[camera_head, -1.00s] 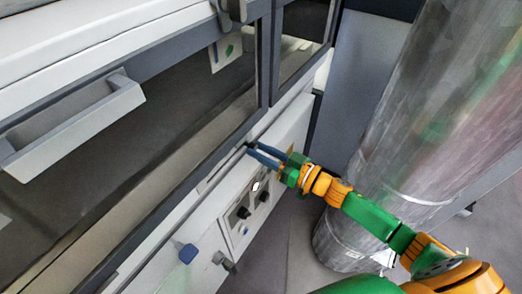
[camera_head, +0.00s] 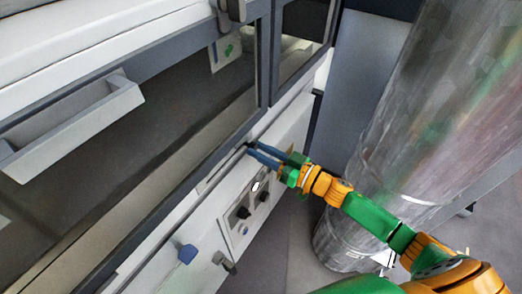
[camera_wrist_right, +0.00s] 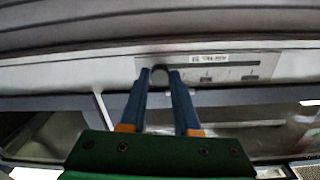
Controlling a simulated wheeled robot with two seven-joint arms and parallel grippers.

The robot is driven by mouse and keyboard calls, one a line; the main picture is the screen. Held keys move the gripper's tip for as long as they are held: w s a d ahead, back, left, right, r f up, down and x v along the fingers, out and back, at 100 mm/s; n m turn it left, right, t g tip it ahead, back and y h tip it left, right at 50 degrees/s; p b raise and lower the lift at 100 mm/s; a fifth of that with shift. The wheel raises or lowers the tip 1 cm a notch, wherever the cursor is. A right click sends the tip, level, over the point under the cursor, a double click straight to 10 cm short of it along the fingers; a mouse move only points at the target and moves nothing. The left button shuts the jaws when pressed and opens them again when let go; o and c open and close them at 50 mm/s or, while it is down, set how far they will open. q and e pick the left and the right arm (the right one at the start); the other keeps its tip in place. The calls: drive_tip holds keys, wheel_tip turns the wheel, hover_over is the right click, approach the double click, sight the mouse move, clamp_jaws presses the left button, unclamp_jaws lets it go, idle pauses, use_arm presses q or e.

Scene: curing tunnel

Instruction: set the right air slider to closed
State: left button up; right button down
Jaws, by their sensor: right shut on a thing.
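The air slider shows in the right wrist view as a pale plate (camera_wrist_right: 232,66) with a dark slot and a printed label. Its dark rounded knob (camera_wrist_right: 160,73) is at the left end of the plate, between my blue fingertips. My right gripper (camera_wrist_right: 160,78) is shut on this knob. In the head view my right gripper (camera_head: 251,148) reaches in from the right to the machine's front ledge, under the dark window. The fingers mostly hide the knob there. My left gripper is not in view.
Below the ledge is a control panel (camera_head: 243,212) with dark knobs and a small white light. A blue knob (camera_head: 187,254) and a grey one (camera_head: 224,261) stick out to its left. A large metal duct (camera_head: 415,130) stands close to my right arm.

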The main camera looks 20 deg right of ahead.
sight(229, 157)
idle(0.4)
drive_tip(key=s+a+p, duration=0.2)
drive_tip(key=a, duration=0.1)
drive_tip(key=s+a+p, duration=0.1)
drive_tip(key=s+a, duration=0.1)
drive_tip(key=shift+r, duration=0.25)
drive_tip(key=s+a, duration=0.1)
drive_tip(key=a, duration=0.1)
drive_tip(key=s+a+p, duration=0.1)
drive_tip(key=s+a, duration=0.1)
drive_tip(key=s+a+p, duration=0.1)
drive_tip(key=shift+s+a+f, duration=0.25)
drive_tip(key=shift+a+f, duration=0.05)
drive_tip(key=shift+a, duration=0.1)
drive_tip(key=shift+s+a, duration=0.15)
drive_tip(key=shift+a, duration=0.05)
drive_tip(key=shift+f, duration=0.1)
drive_tip(key=shift+d, duration=0.1)
drive_tip(key=c, duration=0.7)
unclamp_jaws()
drive_tip(key=shift+o, duration=0.4)
drive_tip(key=shift+a, duration=0.3)
